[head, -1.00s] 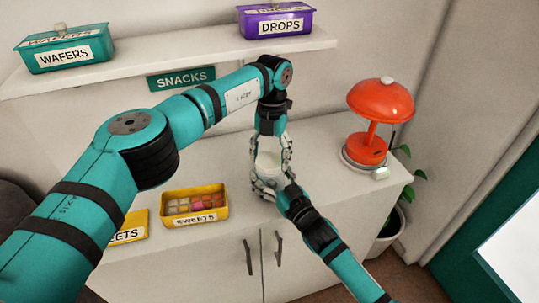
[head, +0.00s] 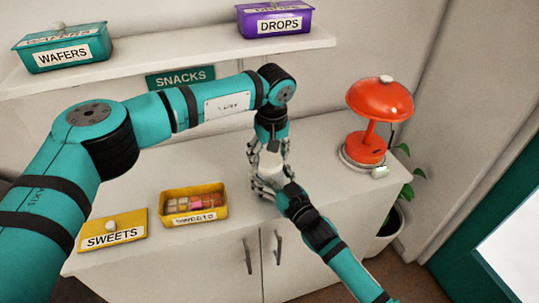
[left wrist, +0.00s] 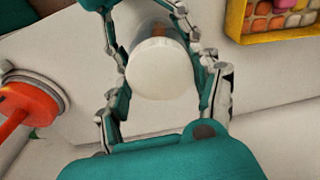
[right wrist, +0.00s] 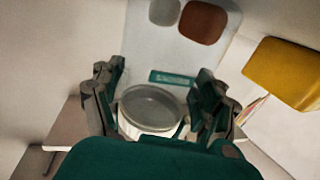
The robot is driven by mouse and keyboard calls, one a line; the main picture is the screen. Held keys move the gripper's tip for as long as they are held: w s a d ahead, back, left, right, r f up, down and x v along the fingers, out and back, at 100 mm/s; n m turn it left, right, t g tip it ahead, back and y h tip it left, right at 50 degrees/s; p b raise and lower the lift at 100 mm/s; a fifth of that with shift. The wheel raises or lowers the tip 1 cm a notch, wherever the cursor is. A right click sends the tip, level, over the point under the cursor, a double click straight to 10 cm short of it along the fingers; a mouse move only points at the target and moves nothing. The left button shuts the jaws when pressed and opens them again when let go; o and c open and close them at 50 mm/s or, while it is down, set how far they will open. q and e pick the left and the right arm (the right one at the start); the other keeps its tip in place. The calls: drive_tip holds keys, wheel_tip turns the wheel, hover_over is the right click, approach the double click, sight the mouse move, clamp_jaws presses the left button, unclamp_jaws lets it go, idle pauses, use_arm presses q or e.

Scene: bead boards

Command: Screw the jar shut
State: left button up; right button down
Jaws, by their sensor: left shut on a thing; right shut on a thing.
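My left gripper (head: 267,150) points down from above and is shut on a white round lid (left wrist: 163,70), which lies between its fingers in the left wrist view. The clear jar (left wrist: 158,32) shows directly behind the lid, with something orange-brown inside. My right gripper (head: 266,184) comes from the front and below, its fingers around the jar; its round grey end (right wrist: 152,106) faces the right wrist camera. In the head view the fingers hide most of the jar. I cannot tell how firmly the lid sits.
An open yellow sweets box (head: 194,218) and its SWEETS lid (head: 113,234) lie on the cabinet to the left. A red lamp (head: 380,100) stands at the right. WAFERS (head: 62,50) and DROPS (head: 276,20) boxes are on the shelf above. The cabinet top between jar and lamp is clear.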

use_arm(q)
drive_tip(key=m+h, duration=0.1)
drive_tip(key=m, duration=0.6)
drive_tip(key=shift+a, duration=0.1)
drive_tip(key=m, duration=0.4)
drive_tip(key=o, duration=0.7)
drive_tip(key=shift+r, duration=2.25)
drive_tip(key=shift+c, duration=0.3)
